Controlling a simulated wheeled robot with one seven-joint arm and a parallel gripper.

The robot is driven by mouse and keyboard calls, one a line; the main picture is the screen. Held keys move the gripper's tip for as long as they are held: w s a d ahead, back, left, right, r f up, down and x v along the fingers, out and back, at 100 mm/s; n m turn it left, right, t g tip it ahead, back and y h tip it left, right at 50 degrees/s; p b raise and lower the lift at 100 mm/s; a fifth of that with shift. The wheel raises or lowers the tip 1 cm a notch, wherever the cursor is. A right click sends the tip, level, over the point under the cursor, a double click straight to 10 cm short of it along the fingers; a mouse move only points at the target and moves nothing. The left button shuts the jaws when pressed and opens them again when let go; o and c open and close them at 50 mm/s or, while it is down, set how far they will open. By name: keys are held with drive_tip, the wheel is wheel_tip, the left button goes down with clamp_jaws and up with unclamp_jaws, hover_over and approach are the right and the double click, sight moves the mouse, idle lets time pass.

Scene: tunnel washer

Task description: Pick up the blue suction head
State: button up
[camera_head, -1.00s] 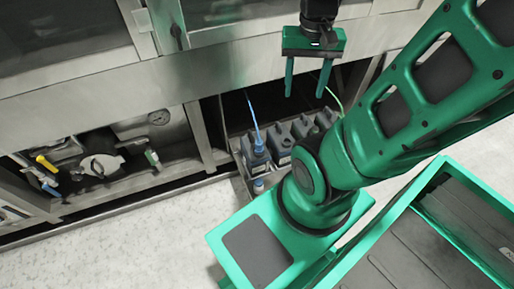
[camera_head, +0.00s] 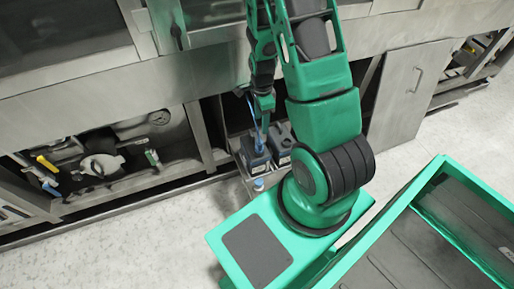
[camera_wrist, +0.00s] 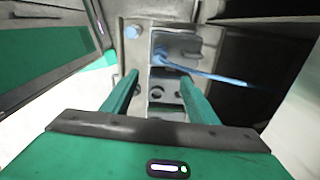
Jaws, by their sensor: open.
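The blue suction head (camera_head: 259,143), with a thin blue hose rising from it, sits on top of a dark grey canister (camera_head: 254,160). It also shows in the wrist view (camera_wrist: 160,56), beyond the fingertips and roughly between them, with its hose (camera_wrist: 215,75) running off to the right. My gripper (camera_head: 264,108) hangs above the canister, fingers pointing down. It is open and empty; in the wrist view my gripper (camera_wrist: 157,86) has its two green fingers apart. I cannot tell the exact gap to the blue head.
A second small blue round part (camera_head: 259,184) sits at the near end of the canister tray. Another dark canister (camera_head: 281,150) stands to the right. The canisters sit in a low opening under the steel washer frame (camera_head: 90,112). A green bin (camera_head: 420,190) lies at right.

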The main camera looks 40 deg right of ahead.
sight(259, 141)
drive_tip(key=f, duration=0.2)
drive_tip(key=f+m, duration=0.2)
drive_tip(key=f, duration=0.1)
drive_tip(key=shift+w+a+f, duration=0.1)
drive_tip(key=shift+a+f, duration=0.25)
drive_tip(key=shift+a, duration=0.05)
drive_tip(key=shift+w+f, duration=0.1)
drive_tip(key=shift+f, duration=5.2)
drive_tip(key=shift+c, duration=0.6)
clamp_jaws()
drive_tip(key=shift+r, duration=0.2)
